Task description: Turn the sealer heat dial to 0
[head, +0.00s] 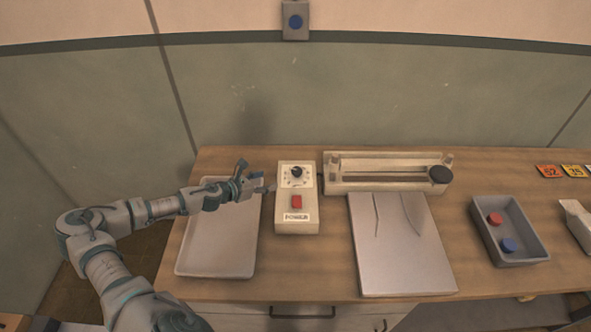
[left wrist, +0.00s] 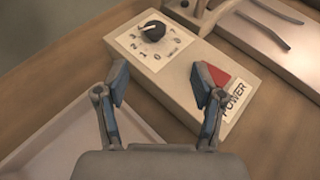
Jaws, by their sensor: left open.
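The sealer control box (head: 296,222) is a cream box on the table. Its black heat dial (head: 297,172) sits on a white numbered plate at the far end. In the left wrist view the dial (left wrist: 153,31) shows a white pointer line, but I cannot tell exactly which number it marks. A red power switch (head: 297,202) lies nearer, above a POWER label. My left gripper (head: 258,178) is open and empty, just left of the box. In the left wrist view its two fingers (left wrist: 161,84) are apart, with the dial beyond them. My right gripper is not in view.
A pale tray (head: 217,262) lies under my left arm. The sealer bar (head: 385,186) with a black knob (head: 440,175) stands right of the box, behind a metal plate (head: 400,255). A grey bin (head: 511,250) holds red and blue round pieces. A blue wall button (head: 295,22) is above.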

